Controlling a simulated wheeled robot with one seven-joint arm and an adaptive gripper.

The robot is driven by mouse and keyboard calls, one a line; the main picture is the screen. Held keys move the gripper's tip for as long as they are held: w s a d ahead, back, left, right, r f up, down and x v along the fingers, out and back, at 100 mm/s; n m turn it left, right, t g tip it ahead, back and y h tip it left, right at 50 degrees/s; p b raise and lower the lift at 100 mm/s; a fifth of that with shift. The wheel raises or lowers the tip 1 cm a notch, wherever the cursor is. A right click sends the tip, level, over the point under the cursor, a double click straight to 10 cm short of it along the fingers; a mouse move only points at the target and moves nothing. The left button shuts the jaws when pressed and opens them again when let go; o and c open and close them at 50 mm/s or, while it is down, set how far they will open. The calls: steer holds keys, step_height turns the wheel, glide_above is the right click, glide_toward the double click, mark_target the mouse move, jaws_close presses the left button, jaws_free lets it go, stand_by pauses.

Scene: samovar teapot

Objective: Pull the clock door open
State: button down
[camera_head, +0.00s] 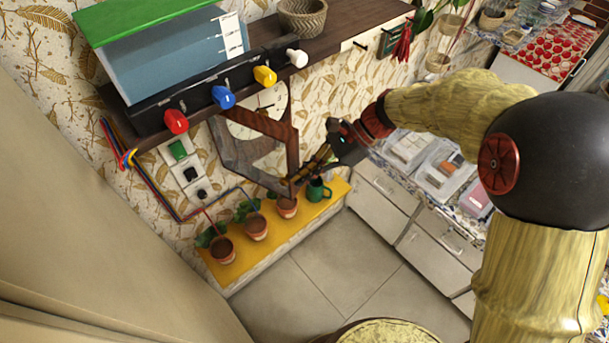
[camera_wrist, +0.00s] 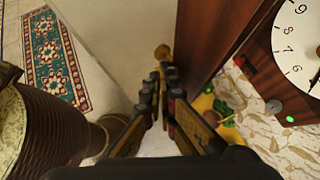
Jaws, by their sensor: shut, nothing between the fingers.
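The clock hangs on the patterned wall; its white numbered face (camera_wrist: 298,45) and brown wooden case (camera_wrist: 268,80) show at the right of the wrist view. The clock door (camera_head: 245,158), a brown wooden frame with a glassy pane, stands out from the face in the head view. In the wrist view the door's brown edge (camera_wrist: 205,40) is apart from the case, so it looks swung open. My gripper (camera_head: 299,178) is shut and empty at the door's lower right edge; contact is unclear.
Above is a dark shelf (camera_head: 334,32) with a box and coloured knobs. Below, a yellow ledge (camera_head: 268,243) holds several potted plants and a green mug (camera_head: 318,190). Drawers (camera_head: 436,248) stand to the right. Open tiled floor (camera_head: 345,275) lies in front.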

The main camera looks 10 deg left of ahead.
steer(key=s+a+m+t+b, duration=0.1)
steer(key=s+a+m+t, duration=0.2)
steer(key=s+a, duration=0.7)
steer(key=shift+s+a+m+t+y, duration=0.25)
steer(key=shift+s+m+t+y, duration=0.25)
steer(key=shift+m, duration=0.4)
steer(key=shift+s, duration=0.1)
